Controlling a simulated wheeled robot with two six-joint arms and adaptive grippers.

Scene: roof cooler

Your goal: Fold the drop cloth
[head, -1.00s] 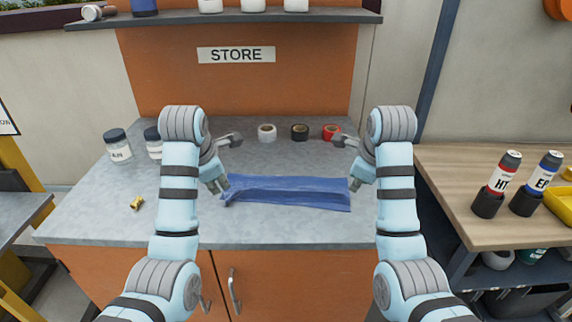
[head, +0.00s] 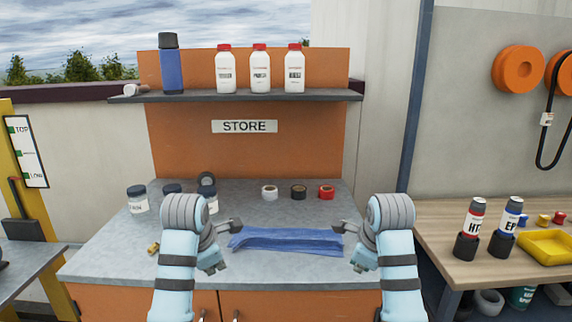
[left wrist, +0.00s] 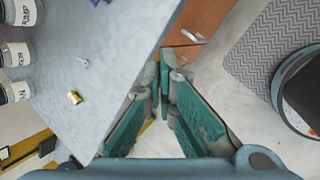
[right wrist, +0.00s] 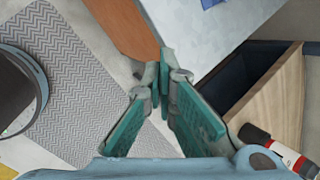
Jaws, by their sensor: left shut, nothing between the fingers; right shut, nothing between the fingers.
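The blue drop cloth (head: 287,240) lies on the grey counter (head: 125,255) as a long, narrow folded strip, running left to right with creases along it. A corner of it shows at the top of the right wrist view (right wrist: 211,3). My left gripper (head: 215,264) is shut and empty, just in front of the cloth's left end in the head view. My right gripper (head: 346,263) is shut and empty near the cloth's right end. Both wrist views show closed fingers with no cloth between them, over the counter's front edge.
Tape rolls (head: 298,192) stand behind the cloth. Jars (head: 138,199) and a small brass piece (head: 153,248) are on the left. A shelf (head: 200,96) holds bottles above. A wooden bench (head: 440,235) with two canisters stands right.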

